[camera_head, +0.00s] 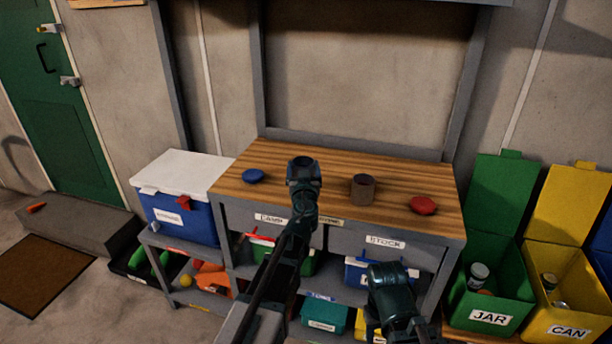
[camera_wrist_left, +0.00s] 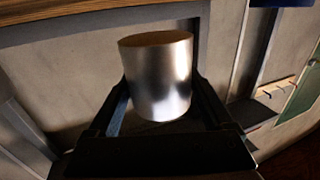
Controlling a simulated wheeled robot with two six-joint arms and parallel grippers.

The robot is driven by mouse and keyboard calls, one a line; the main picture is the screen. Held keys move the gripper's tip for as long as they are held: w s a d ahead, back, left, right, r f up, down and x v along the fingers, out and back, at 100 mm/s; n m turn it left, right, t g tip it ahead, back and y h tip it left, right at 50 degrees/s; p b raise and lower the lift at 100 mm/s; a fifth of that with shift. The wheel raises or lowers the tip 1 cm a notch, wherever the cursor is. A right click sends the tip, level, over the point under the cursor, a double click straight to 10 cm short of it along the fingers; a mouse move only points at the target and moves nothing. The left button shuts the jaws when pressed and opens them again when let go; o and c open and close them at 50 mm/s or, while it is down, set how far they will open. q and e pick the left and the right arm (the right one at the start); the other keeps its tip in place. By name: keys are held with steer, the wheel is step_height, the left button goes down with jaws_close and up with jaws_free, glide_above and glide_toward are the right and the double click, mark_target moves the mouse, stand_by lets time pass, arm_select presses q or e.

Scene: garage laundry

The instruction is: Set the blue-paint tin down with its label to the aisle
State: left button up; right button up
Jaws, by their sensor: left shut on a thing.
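My left gripper (camera_head: 303,181) is shut on a tin, which it holds over the workbench top. In the left wrist view the tin (camera_wrist_left: 157,75) is a bare, shiny metal cylinder between the two fingers. No label or blue paint shows on the side facing that camera. In the head view only the dark rim of the held tin (camera_head: 303,161) shows above the gripper. Whether its base touches the wood is hidden. My right arm (camera_head: 392,300) is in front of the bench at the lower right; its jaws cannot be made out.
The wooden bench top (camera_head: 340,172) also bears a brown-grey tin (camera_head: 362,188), a blue disc (camera_head: 253,176) and a red disc (camera_head: 423,205). A blue cooler (camera_head: 180,215) stands left. Green JAR (camera_head: 490,318) and yellow CAN (camera_head: 567,331) bins stand right. Bare wood lies between tins.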

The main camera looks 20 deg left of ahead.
arm_select(q)
steer(key=shift+w+f, duration=0.15)
steer(key=shift+w, duration=0.9)
steer(key=f+b, duration=0.3)
steer(key=shift+s+f+b, duration=0.2)
steer(key=shift+s+b, duration=0.1)
steer(key=shift+f, duration=0.25)
steer(key=o, duration=1.3)
steer(key=shift+r, duration=0.1)
steer(key=shift+r, duration=0.1)
